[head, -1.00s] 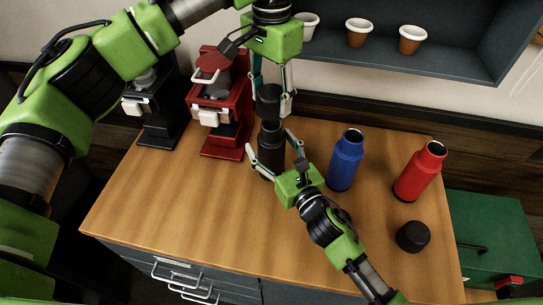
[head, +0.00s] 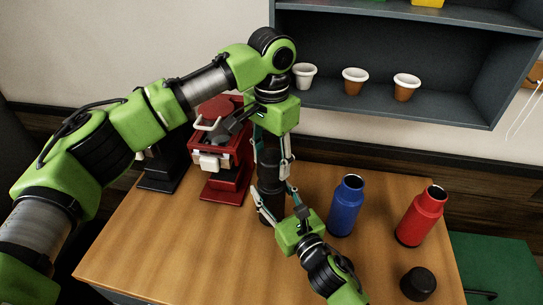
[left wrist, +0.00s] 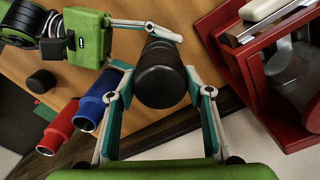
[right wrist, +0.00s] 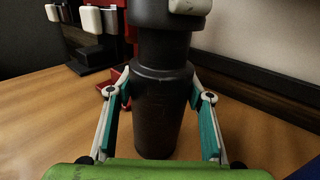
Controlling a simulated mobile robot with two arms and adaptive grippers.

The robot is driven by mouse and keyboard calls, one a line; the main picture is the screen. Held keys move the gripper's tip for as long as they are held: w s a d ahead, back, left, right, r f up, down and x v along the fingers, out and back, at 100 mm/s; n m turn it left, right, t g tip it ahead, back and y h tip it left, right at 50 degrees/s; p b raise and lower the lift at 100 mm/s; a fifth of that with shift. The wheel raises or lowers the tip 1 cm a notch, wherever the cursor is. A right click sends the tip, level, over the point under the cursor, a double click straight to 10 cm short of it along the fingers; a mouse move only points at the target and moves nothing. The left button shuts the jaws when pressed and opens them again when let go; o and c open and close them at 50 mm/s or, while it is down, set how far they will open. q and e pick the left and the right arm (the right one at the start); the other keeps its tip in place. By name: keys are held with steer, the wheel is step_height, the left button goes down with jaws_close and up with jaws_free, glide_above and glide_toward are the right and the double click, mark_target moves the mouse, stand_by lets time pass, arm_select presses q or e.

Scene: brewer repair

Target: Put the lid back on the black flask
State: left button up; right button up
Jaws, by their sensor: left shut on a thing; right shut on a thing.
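The black flask (right wrist: 155,110) stands upright on the wooden table, and its body shows in the head view (head: 269,201). My right gripper (right wrist: 160,90) is shut on the flask's body from the front. My left gripper (head: 271,158) points down from above and is shut on the black lid (left wrist: 161,75). The lid is in line with the flask's neck, and in the right wrist view no clear gap shows between them. I cannot tell whether it is fully seated. In the left wrist view the lid hides most of the flask.
A blue flask (head: 346,206) and a red flask (head: 421,216), both open, stand to the right. Another black lid (head: 418,283) lies at the front right. A red brewer (head: 228,160) stands close on the left. A shelf with cups (head: 354,81) hangs behind.

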mark_target(272, 196)
stand_by(0.5)
arm_select(q)
steer(key=shift+f, duration=0.9)
steer(key=shift+f, duration=0.5)
steer(key=m, duration=1.4)
steer(key=shift+w, duration=0.1)
steer(key=m, duration=0.5)
steer(key=shift+f, duration=0.1)
steer(key=m, duration=0.4)
